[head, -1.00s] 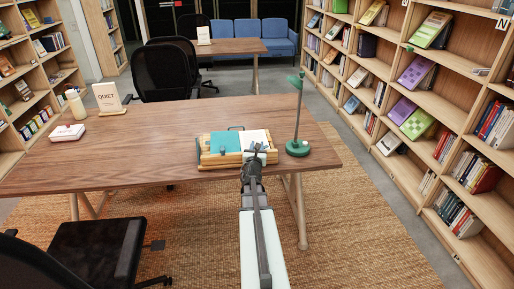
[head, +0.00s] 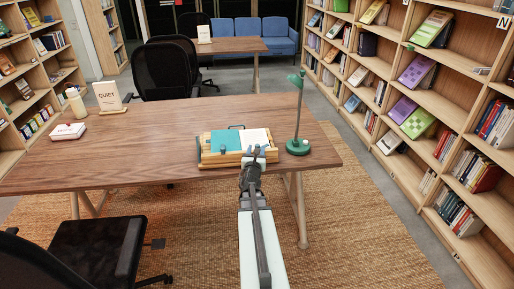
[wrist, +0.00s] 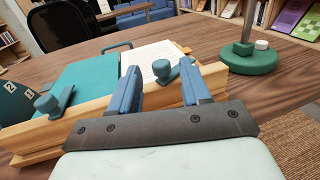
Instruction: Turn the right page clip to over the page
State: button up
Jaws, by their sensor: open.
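The wooden book stand (head: 232,163) lies near the table's front edge, with a teal page (wrist: 88,82) on the left and a white page (wrist: 140,56) on the right. The right page clip (wrist: 163,72) is a teal knob with a short arm, at the stand's front ledge. The left page clip (wrist: 48,103) sits on the same ledge. My gripper (head: 260,150) is over the stand's front right part. In the wrist view my gripper (wrist: 160,77) is open, its blue fingers on either side of the right clip. Contact cannot be told.
A green lamp (head: 297,147) stands close to the right of the stand; its round base (wrist: 248,60) shows in the wrist view. A white box (head: 68,131) and a QUIET sign (head: 108,96) are at the far left. The table (head: 150,140) between is clear.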

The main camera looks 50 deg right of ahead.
jog(key=v, duration=0.3)
jog(key=shift+s+a, duration=0.15)
jog(key=shift+a, duration=0.1)
jog(key=shift+o, duration=0.4)
